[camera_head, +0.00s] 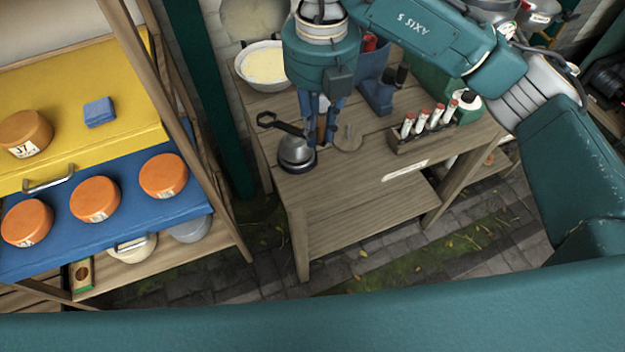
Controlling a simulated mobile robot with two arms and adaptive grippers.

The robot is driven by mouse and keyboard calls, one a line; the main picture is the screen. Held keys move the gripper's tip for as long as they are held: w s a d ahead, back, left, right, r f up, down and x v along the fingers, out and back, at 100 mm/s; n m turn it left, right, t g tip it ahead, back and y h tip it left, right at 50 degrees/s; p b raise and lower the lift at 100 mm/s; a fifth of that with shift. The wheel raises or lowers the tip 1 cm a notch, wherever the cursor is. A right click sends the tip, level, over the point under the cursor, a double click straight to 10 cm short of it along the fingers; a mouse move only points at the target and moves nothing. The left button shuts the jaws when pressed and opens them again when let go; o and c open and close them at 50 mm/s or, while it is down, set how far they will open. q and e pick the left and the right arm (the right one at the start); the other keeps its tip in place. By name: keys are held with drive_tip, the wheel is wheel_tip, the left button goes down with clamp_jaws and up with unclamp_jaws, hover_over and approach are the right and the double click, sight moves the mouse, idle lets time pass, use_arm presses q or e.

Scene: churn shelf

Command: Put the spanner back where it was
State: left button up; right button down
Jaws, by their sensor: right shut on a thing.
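The dark spanner (280,125) is over the left part of the wooden table (345,205), its ring end pointing left. My right gripper (318,128) comes down from above and is shut on the spanner's other end. The spanner is just above and behind a dark, round-based object (296,153) with a silver top. I cannot tell whether the spanner touches it or the table. The gripped end is partly hidden by the fingers. My left gripper is not in view.
A round wooden piece (348,138) lies right of the gripper. A wooden rack (425,138) holds several red-capped tubes. A white bowl (262,66) stands at the back left. A shelf with blue (130,205) and yellow (60,95) boxes is at left.

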drive_tip(key=shift+s+d+n, duration=0.1)
drive_tip(key=shift+s+n, duration=0.05)
drive_tip(key=shift+n, duration=0.25)
wheel_tip(320, 180, down, 19)
drive_tip(key=p, duration=0.3)
drive_tip(key=shift+d+f, duration=0.1)
drive_tip(key=shift+f, duration=0.05)
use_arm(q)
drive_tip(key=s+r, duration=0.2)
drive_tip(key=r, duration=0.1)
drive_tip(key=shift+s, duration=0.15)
use_arm(e)
drive_tip(key=shift+f, duration=0.25)
drive_tip(key=shift+f, duration=0.2)
drive_tip(key=c, duration=1.6)
unclamp_jaws()
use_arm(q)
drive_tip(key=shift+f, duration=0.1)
